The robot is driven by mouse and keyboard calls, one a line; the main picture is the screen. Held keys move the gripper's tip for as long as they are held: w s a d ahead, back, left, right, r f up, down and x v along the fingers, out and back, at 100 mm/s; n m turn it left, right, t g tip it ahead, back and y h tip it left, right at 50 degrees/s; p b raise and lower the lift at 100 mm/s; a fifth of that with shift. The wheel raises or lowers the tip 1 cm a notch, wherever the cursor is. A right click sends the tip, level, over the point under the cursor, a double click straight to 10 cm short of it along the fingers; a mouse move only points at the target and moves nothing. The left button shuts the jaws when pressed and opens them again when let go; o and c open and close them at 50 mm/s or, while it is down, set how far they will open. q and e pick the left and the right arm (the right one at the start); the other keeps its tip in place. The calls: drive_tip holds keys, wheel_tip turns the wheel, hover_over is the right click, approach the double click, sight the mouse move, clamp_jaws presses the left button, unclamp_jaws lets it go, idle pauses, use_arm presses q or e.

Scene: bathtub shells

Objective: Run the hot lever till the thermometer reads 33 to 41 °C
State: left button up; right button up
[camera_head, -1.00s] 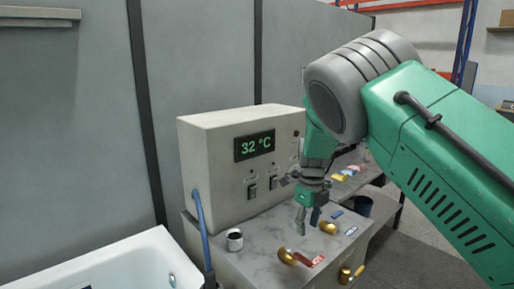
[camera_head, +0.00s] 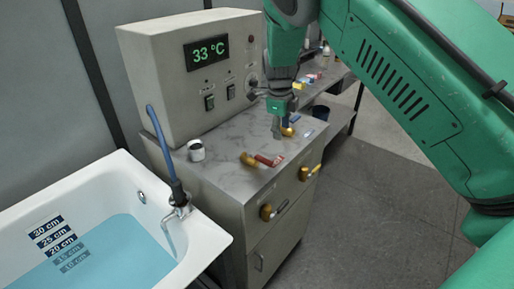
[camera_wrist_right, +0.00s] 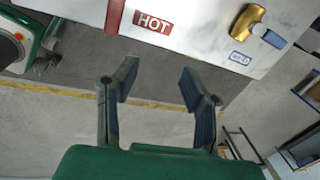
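The thermometer display (camera_head: 207,52) on the grey cabinet reads 33 °C in green. The hot lever (camera_head: 265,160), with a brass base and red handle, is on the marble top; part of its red handle (camera_wrist_right: 115,16) shows beside the HOT label (camera_wrist_right: 153,22) in the right wrist view. The cold lever (camera_head: 288,131), brass with a blue handle, is behind it. My right gripper (camera_head: 278,128) hangs above the counter near both levers. Its fingers (camera_wrist_right: 155,88) are apart with nothing between them, and clear of the red handle. My left gripper is not in view.
The white bathtub (camera_head: 215,238) holds blue water (camera_head: 125,255), up near the 20 cm mark. Water runs from the spout (camera_head: 180,210). A small white cup (camera_head: 196,150) stands on the counter.

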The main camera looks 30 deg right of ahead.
drive_tip(key=s+d+f+n+t+h+b, duration=0.1)
drive_tip(key=d+f+n+t+h+b, duration=0.1)
drive_tip(key=d+f+n+b, duration=0.3)
drive_tip(key=d+f+n+t+h, duration=0.1)
drive_tip(key=d+f+n+h, duration=0.15)
drive_tip(key=d, duration=0.45)
drive_tip(key=n+t+y+b, duration=1.3)
drive_tip(key=n+b, duration=0.1)
drive_tip(key=n, duration=1.3)
approach(252, 155)
drive_tip(key=shift+h, duration=0.25)
drive_tip(key=x, duration=0.5)
drive_tip(key=shift+w+d+f+b, duration=0.15)
drive_tip(key=shift+w+f+b, duration=0.15)
drive_tip(key=shift+w, duration=0.15)
